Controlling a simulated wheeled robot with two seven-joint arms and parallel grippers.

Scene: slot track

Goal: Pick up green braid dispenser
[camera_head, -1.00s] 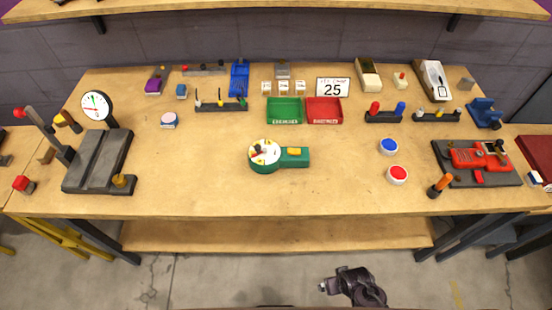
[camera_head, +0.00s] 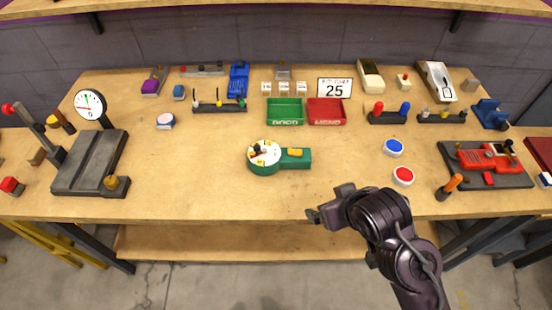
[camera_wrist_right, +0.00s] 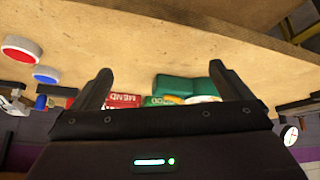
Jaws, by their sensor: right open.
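The green braid dispenser (camera_head: 278,157) lies near the middle of the workbench in the head view. It has a round body with a white face on the left and a green handle with a yellow button on the right. My right gripper (camera_head: 328,204) is at the front edge of the bench, in front of and to the right of the dispenser, apart from it. In the right wrist view the gripper (camera_wrist_right: 160,80) is open and empty; the green dispenser (camera_wrist_right: 185,86) shows beyond and between its fingers, partly hidden. My left gripper is not in view.
Blue (camera_head: 393,147) and red (camera_head: 403,176) buttons stand right of the dispenser. A green bin (camera_head: 286,121) and a red bin (camera_head: 326,121) sit behind it. A red device on a dark plate (camera_head: 451,166) is at the right, a grey press base (camera_head: 88,176) at the left. Bench around the dispenser is clear.

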